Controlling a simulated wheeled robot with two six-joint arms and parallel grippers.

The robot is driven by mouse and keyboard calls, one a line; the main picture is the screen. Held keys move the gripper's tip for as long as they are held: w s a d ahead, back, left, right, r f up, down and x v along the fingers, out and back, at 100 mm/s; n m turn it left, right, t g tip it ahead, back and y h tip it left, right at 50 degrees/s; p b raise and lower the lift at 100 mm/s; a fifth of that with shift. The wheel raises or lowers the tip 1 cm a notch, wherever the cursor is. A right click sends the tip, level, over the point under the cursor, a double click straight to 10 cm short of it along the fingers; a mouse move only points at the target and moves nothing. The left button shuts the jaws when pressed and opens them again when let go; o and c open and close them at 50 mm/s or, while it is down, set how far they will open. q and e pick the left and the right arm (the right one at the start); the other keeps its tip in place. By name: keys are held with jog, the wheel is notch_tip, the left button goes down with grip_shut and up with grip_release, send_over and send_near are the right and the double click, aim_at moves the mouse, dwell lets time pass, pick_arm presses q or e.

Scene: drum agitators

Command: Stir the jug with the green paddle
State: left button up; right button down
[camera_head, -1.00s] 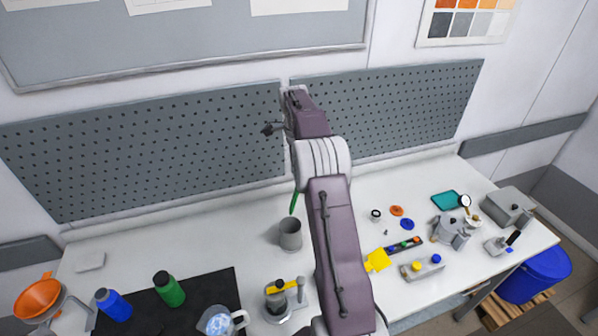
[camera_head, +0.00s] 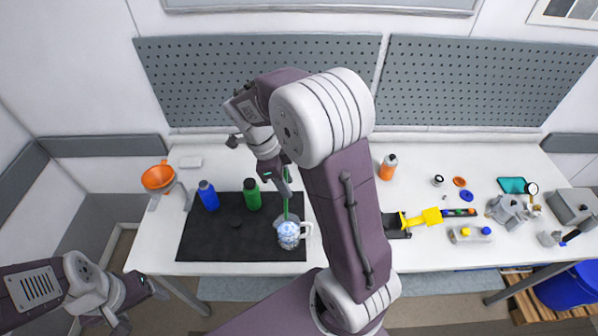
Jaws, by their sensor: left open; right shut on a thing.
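The jug (camera_head: 288,236), clear with blue-white contents and a pale handle on its right, stands on the black mat at its right front. The green paddle (camera_head: 286,208) hangs nearly upright with its lower end at the jug's mouth; its tip is hidden, so I cannot tell how deep it reaches. My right gripper (camera_head: 284,187) is shut on the paddle's upper part, above the jug. My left gripper (camera_head: 150,288) is open and empty at the lower left, in front of the table and apart from everything.
A green bottle (camera_head: 252,195) and a blue bottle (camera_head: 208,196) stand on the black mat (camera_head: 205,240) left of the jug. My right arm hides the table's middle.

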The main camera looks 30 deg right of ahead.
pick_arm(q)
notch_tip(320, 180, down, 13)
jog(key=d+b, duration=0.1)
jog(key=b, duration=1.2)
jog(key=shift+w, duration=0.3)
pick_arm(e)
jog(key=f, duration=1.6)
jog(key=shift+w+d, duration=0.2)
jog(key=shift+w, duration=0.15)
